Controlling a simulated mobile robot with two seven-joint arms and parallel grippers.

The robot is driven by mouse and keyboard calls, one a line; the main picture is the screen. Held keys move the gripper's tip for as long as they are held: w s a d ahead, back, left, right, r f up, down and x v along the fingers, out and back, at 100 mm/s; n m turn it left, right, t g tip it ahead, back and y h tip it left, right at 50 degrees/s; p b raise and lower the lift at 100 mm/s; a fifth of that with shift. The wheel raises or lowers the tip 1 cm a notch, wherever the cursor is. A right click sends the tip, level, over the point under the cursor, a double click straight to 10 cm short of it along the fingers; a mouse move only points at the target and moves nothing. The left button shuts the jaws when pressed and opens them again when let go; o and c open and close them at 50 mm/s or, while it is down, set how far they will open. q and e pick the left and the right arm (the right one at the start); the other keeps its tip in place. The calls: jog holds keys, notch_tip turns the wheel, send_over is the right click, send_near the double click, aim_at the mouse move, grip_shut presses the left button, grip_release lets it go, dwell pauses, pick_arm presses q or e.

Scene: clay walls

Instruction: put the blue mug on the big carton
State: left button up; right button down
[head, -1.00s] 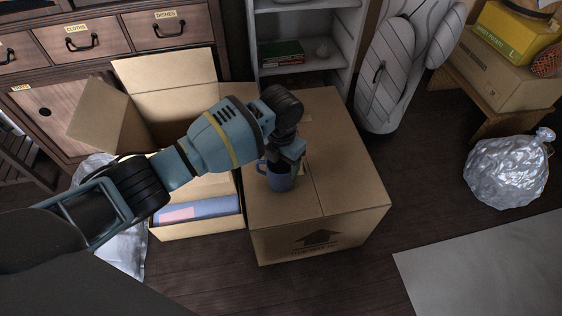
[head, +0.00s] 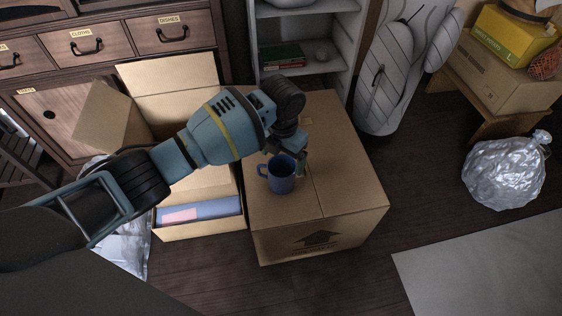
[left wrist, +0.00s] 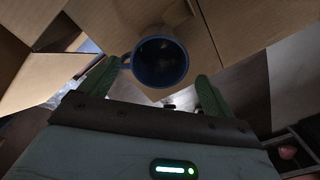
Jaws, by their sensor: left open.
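The blue mug (head: 281,175) stands upright on top of the big carton (head: 345,185), toward its left side, with its handle pointing left. My left gripper (head: 287,158) is open just behind the mug in the head view. In the left wrist view the mug (left wrist: 160,62) shows its open, dark inside, beyond and between the spread green fingers (left wrist: 155,85). The mug looks free of the fingers. The right gripper is not in view.
An open carton (head: 200,232) with a blue item inside stands against the big carton's left. A drawer cabinet (head: 125,45) and a shelf (head: 300,65) are behind. A silver bag (head: 505,172) sits on the floor at right, with bare floor between.

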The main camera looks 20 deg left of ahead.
pick_arm(q)
notch_tip(320, 180, up, 8)
jog(key=p, duration=0.2)
jog(key=shift+o, duration=1.2)
jog(key=shift+r, duration=0.1)
